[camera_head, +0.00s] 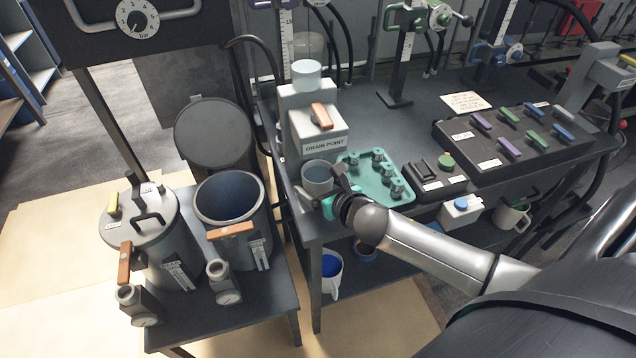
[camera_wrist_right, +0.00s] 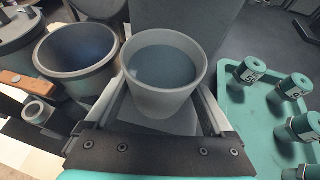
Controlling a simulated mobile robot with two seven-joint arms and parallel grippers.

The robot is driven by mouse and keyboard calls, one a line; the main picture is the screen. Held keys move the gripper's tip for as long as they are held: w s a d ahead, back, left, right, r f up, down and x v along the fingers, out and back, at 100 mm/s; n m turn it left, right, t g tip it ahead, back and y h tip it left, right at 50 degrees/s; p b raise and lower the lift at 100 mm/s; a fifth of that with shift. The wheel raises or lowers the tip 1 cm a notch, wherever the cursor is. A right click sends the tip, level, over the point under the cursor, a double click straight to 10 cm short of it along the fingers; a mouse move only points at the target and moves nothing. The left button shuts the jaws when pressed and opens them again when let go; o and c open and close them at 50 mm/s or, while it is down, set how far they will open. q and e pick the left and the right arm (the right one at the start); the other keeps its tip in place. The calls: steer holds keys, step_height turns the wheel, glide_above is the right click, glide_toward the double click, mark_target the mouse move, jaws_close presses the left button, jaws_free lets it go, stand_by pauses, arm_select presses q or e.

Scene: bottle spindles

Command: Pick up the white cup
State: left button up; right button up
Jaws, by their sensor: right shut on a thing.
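A pale grey-white cup (camera_head: 317,182) stands under the drain point block at the left end of the bench. Its inside looks grey-blue, perhaps with liquid. My right gripper (camera_head: 326,195) is at this cup, its fingers on either side of it. In the right wrist view the cup (camera_wrist_right: 165,98) is upright between the two fingers (camera_wrist_right: 163,110), with the gripper shut on it. I cannot tell whether its base touches the bench. Another white cup (camera_head: 332,283) with a blue inside is on the lower shelf. My left gripper is not in view.
A teal tray (camera_head: 353,166) with several small valves lies just right of the cup. The drain point block (camera_head: 325,147) stands behind it. An open grey pot (camera_head: 237,221) and a lidded pot (camera_head: 150,240) stand on the left low table. A white mug (camera_head: 511,217) is at right.

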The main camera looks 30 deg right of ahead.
steer(key=shift+c, duration=0.5)
